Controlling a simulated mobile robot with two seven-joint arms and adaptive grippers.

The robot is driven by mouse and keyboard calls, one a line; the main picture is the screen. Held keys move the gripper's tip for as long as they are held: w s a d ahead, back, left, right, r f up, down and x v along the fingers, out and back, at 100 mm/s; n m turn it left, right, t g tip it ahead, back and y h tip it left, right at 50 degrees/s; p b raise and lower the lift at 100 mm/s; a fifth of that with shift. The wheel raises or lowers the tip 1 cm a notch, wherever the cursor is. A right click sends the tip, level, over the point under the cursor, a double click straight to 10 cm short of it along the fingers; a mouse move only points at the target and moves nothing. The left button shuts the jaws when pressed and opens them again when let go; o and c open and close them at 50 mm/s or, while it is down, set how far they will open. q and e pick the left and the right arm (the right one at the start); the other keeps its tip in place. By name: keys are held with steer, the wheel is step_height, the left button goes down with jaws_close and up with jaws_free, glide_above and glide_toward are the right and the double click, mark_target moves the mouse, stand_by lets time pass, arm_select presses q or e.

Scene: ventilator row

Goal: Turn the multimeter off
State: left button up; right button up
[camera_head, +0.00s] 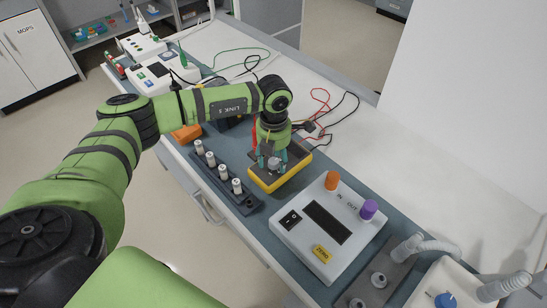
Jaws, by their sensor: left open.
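The multimeter (293,174) is a yellow-edged dark box lying on the blue-grey mat, left of the white IN/OUT device. A grey knob shows on its upper face. My left gripper (273,161) points down right over the multimeter, with its teal fingertips on either side of the knob. The fingers are open. I cannot tell whether they touch the knob. The gripper and wrist hide part of the multimeter's face, so its display and the dial setting cannot be read. My right gripper is not in view.
A dark rack with several white-capped cylinders (222,171) stands just left of the multimeter. A white device (290,240) with orange and purple knobs is to the right. Red and black leads (340,108) lie behind. The white bench top at the back right is clear.

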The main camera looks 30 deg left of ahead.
mark_target(273, 161)
arm_select(q)
step_height(273, 161, up, 12)
stand_by(0.4)
steer(key=shift+f, duration=0.1)
stand_by(0.3)
